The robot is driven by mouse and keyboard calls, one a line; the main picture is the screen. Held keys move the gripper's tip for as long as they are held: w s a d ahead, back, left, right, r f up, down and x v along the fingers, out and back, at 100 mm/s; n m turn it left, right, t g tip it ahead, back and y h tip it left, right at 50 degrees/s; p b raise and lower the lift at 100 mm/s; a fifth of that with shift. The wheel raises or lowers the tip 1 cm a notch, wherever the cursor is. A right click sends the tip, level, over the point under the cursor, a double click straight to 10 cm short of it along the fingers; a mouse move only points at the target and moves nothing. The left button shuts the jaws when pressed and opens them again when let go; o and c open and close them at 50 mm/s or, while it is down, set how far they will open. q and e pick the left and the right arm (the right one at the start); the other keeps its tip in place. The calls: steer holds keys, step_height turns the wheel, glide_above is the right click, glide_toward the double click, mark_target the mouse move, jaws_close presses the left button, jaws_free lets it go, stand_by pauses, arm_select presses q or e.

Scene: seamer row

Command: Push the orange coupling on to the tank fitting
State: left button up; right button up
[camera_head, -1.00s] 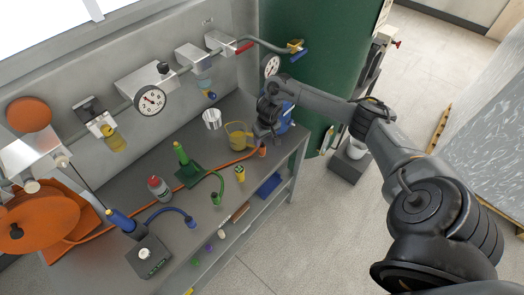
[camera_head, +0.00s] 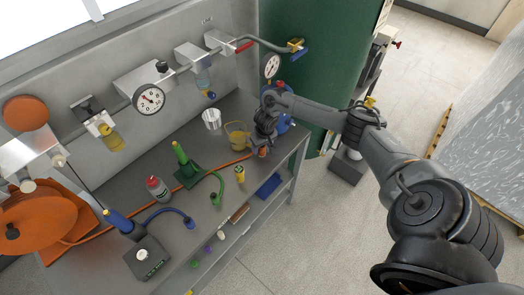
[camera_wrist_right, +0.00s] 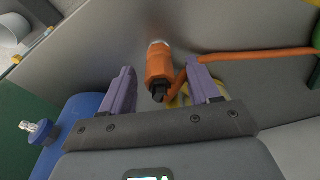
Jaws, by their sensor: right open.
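The orange coupling (camera_head: 262,152) stands near the right end of the grey bench, joined to an orange hose (camera_head: 233,161). In the right wrist view the orange coupling (camera_wrist_right: 160,66) shows between the two purple fingers, with a dark end towards me. My right gripper (camera_wrist_right: 160,76) is open around the coupling; I cannot tell whether either finger touches it. In the head view my right gripper (camera_head: 258,142) is low over the bench, partly hidden by its own wrist. A blue tank (camera_head: 283,124) stands just behind it. A pale metal fitting (camera_wrist_right: 38,128) shows on the blue body at left. My left gripper is out of view.
A large green tank (camera_head: 318,60) is behind. Open floor lies right of the bench.

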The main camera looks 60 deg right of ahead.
stand_by(0.3)
steer(key=shift+c, duration=0.9)
steer(key=c, duration=0.9)
steer(key=shift+r, duration=0.15)
